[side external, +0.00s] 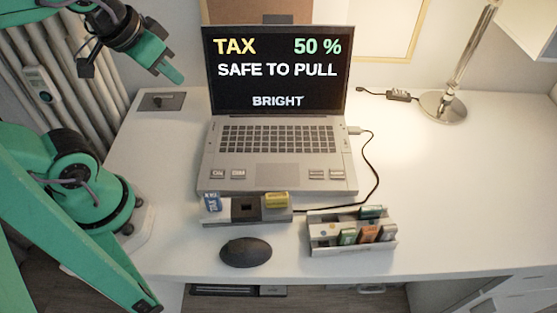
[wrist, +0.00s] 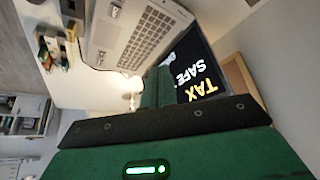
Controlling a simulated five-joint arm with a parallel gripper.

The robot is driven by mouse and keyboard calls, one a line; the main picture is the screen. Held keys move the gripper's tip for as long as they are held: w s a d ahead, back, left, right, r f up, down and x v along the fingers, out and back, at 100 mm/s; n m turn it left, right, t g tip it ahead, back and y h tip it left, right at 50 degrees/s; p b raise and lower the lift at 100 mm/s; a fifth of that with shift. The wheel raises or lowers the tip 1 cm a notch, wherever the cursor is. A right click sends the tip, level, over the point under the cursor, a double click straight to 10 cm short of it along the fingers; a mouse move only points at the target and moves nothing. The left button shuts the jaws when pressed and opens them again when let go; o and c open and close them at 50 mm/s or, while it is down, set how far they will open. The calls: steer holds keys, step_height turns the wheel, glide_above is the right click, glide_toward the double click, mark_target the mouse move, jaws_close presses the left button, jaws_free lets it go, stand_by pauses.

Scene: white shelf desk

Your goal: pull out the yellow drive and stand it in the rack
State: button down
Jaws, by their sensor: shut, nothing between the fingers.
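The yellow drive (side external: 277,201) stands in the right end of a grey hub (side external: 241,217) in front of the laptop. My gripper (side external: 176,76) is shut and empty, high at the upper left, beside the laptop screen and far from the yellow drive. Its green fingers also show in the wrist view (wrist: 157,86).
The laptop screen (side external: 276,85) reads "TAX", "50 %", "SAFE TO PULL" and "BRIGHT". A dark mouse (side external: 245,252) lies in front of the hub. A black cable (side external: 374,165) curves from the laptop toward the hub. A lamp (side external: 443,105) stands back right. The right side of the desk is clear.

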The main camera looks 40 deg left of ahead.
stand_by(0.4)
steer(key=c, duration=1.3)
jaws_free()
steer(key=m+g, duration=0.6)
steer(key=m, duration=0.2)
glide_above(272, 195)
step_height(272, 195, down, 13)
steer(key=shift+r, duration=0.1)
